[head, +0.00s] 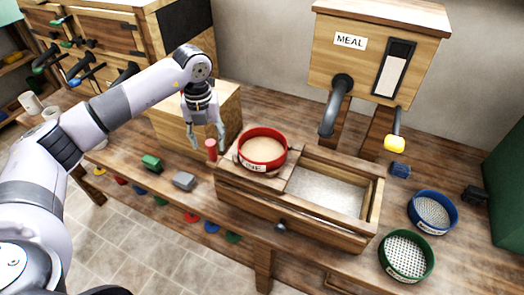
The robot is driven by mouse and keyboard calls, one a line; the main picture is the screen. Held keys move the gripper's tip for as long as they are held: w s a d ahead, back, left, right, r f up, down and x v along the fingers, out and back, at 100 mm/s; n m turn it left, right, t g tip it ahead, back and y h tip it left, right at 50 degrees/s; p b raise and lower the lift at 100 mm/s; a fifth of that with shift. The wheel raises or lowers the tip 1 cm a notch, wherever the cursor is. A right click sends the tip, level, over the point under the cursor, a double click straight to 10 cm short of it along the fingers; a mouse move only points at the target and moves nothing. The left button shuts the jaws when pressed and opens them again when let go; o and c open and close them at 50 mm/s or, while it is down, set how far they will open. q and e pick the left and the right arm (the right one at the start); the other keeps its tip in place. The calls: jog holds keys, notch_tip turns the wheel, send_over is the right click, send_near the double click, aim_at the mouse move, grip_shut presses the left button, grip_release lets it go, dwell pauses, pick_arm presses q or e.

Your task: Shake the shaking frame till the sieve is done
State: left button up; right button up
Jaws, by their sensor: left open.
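The red-rimmed sieve (263,134), labelled FINE, sits in the wooden shaking frame (283,179) on the left part of an open wooden box (325,232). Pale meal (262,150) lies in the sieve. A red upright handle (211,149) stands at the frame's left end. My left gripper (208,143) points down, open, with its fingertips close by the top of the handle. I cannot tell whether they touch it. The box's right part shows a pale floor (325,192). My right gripper is not in view.
A meal bin (375,45) with a spout (335,105) and a yellow-ended lever (395,143) stands behind. Blue (433,212) and green (406,256) sieves lie at the right. A wooden block (170,130) stands behind my gripper. Small green (152,163) and grey (184,181) pieces lie in front.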

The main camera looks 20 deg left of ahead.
pick_arm(q)
jog(key=shift+d, duration=0.15)
notch_tip(320, 180, up, 9)
jog(key=p, duration=0.6)
dwell(0.5)
